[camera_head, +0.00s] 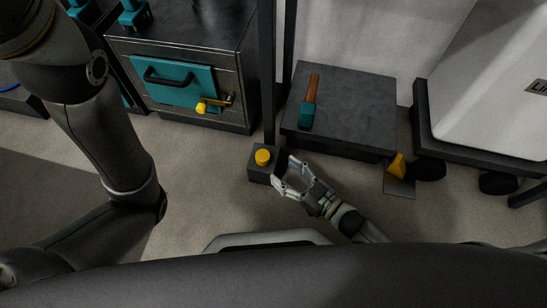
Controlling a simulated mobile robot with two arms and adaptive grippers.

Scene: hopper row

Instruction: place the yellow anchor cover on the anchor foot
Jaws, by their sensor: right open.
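A small round yellow cap (263,157), which looks like the anchor cover, sits on top of a dark square block (260,174). The block, which looks like the anchor foot, stands on the floor by the lower end of a dark post. My right gripper (283,173) is open just right of the block, its fingers pointing left toward it. Nothing shows between the fingers. I cannot tell whether a finger touches the block. My left arm shows at the left, but its gripper is out of the picture.
The dark post (267,80) rises behind the block. A cabinet with a teal door (180,83) and yellow handle stands at the left. A low dark platform (350,105) bears a teal-headed hammer (307,108). A yellow wedge (397,166) lies by a cart wheel. Floor left of the block is clear.

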